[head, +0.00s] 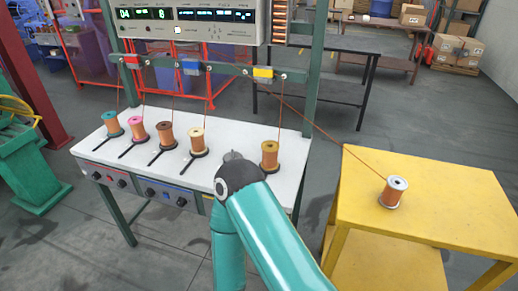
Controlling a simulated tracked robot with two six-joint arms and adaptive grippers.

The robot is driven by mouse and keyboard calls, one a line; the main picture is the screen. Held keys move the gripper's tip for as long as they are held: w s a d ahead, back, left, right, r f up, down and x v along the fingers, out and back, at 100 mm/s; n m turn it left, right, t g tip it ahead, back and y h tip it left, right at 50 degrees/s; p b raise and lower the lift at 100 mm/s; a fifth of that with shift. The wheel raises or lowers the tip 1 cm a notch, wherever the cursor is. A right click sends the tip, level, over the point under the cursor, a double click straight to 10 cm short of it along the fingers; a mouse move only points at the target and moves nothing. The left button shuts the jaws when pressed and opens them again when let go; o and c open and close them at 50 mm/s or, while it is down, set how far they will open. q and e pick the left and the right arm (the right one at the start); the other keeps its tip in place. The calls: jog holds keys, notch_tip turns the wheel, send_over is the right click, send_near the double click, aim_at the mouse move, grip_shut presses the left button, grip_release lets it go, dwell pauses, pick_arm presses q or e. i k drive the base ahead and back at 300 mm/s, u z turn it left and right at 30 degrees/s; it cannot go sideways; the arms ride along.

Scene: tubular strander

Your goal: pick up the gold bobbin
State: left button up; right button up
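The gold bobbin (270,155) stands upright at the right end of the white bench, on a dark base, with a thin line rising from it. My teal arm comes up from the lower right, and its dark joint is just left of and in front of the bobbin. A small grey piece shows above this joint; I cannot tell what it is. The bobbin is in plain sight, with nothing gripping it. I see no fingers of either gripper.
Teal (112,122), pink (136,128), brown (166,134) and cream (197,138) bobbins stand along the white bench (110,163). A silver-flanged bobbin (393,191) with copper-coloured winding stands on the yellow table (440,215). Green posts and thin lines rise behind the bench.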

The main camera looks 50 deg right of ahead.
aim_at(270, 155)
jog(key=z, duration=0.4)
jog(key=i, duration=0.8)
jog(key=z, duration=0.8)
jog(key=k, duration=0.7)
jog(key=z, duration=0.2)
jog(key=i, duration=0.75)
jog(key=u, duration=0.05)
